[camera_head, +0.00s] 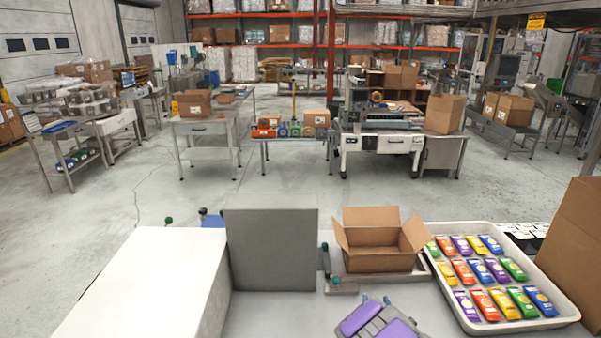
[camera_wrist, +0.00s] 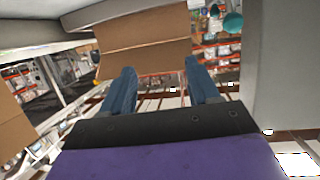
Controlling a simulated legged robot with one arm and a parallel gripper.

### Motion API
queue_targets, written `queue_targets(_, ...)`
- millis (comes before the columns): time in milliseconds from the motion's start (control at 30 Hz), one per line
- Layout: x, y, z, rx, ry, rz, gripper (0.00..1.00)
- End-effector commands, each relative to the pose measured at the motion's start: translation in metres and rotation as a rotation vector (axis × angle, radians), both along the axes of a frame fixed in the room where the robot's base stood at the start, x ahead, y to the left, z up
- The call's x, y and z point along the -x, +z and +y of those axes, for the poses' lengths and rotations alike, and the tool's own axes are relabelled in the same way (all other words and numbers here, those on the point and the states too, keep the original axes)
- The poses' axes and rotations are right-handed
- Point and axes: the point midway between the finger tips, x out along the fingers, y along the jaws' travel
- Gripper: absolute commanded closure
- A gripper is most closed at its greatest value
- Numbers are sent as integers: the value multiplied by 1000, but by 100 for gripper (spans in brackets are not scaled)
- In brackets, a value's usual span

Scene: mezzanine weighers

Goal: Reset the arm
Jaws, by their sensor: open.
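My gripper (camera_wrist: 158,72) shows in the wrist view with its two blue fingers spread apart and nothing between them. An open cardboard box (camera_wrist: 145,40) lies beyond the fingertips in that view; I cannot tell the exact gap. In the head view the same kind of open box (camera_head: 377,256) stands on a shallow grey platform, flaps spread. Purple and grey parts of my arm (camera_head: 375,322) show at the bottom edge, in front of the box.
A white tray (camera_head: 446,301) of colourful packets stands right of the box. A taller carton (camera_head: 570,245) is at the far right. A grey upright panel (camera_head: 271,240) and a white block (camera_head: 150,285) stand left. Open floor lies beyond, before several workbenches.

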Motion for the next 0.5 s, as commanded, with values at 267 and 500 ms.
queue_targets(267,26,61,-65,118,-199,211,40)
queue_targets(500,83,107,-85,121,-334,408,40)
